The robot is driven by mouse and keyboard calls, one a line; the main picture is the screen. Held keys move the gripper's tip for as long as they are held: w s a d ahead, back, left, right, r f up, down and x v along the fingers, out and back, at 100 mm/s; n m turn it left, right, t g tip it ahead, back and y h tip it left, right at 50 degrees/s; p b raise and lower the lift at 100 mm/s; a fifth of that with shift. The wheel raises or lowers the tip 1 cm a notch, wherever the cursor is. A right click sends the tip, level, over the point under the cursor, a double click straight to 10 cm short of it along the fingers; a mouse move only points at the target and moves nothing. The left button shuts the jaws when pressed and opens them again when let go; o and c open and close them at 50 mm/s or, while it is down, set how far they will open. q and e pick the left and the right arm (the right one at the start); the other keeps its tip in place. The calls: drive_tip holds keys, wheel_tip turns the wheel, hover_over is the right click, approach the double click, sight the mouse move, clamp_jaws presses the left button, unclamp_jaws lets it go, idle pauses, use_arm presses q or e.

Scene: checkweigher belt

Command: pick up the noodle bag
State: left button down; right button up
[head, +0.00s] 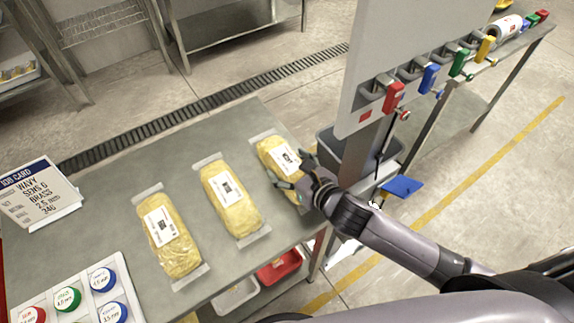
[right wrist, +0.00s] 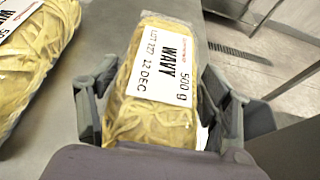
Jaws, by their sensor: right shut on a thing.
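Three clear bags of yellow noodles with white labels lie on the grey table. My right gripper (head: 292,174) is at the right-hand noodle bag (head: 271,148), near the table's right edge. In the right wrist view this bag (right wrist: 150,119) sits between the two fingers (right wrist: 161,112), and its label reads "WAVY" and "500 g". The gripper is shut on it; whether the bag is clear of the table I cannot tell. The middle bag (head: 232,208) and the left bag (head: 173,249) lie apart to the left. My left gripper is not in view.
A job card (head: 37,192) stands at the table's left, above a white tray of coloured round discs (head: 90,281). Red (head: 279,268) and white bins sit below the table edge. Bare table lies behind the bags.

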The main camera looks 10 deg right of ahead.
drive_tip(key=shift+f, duration=0.15)
drive_tip(key=shift+r, duration=0.8)
wheel_tip(320, 180, up, 2)
drive_tip(key=shift+r, duration=0.2)
drive_tip(key=s+d+b, duration=0.1)
drive_tip(key=s+d, duration=0.2)
drive_tip(key=s, duration=0.5)
drive_tip(key=s+d+b, duration=0.1)
drive_tip(key=s+d, duration=0.2)
drive_tip(key=s, duration=0.5)
drive_tip(key=shift+s+b, duration=0.35)
drive_tip(key=shift+s, duration=0.05)
drive_tip(key=shift+d+f, duration=0.1)
drive_tip(key=shift+f, duration=0.05)
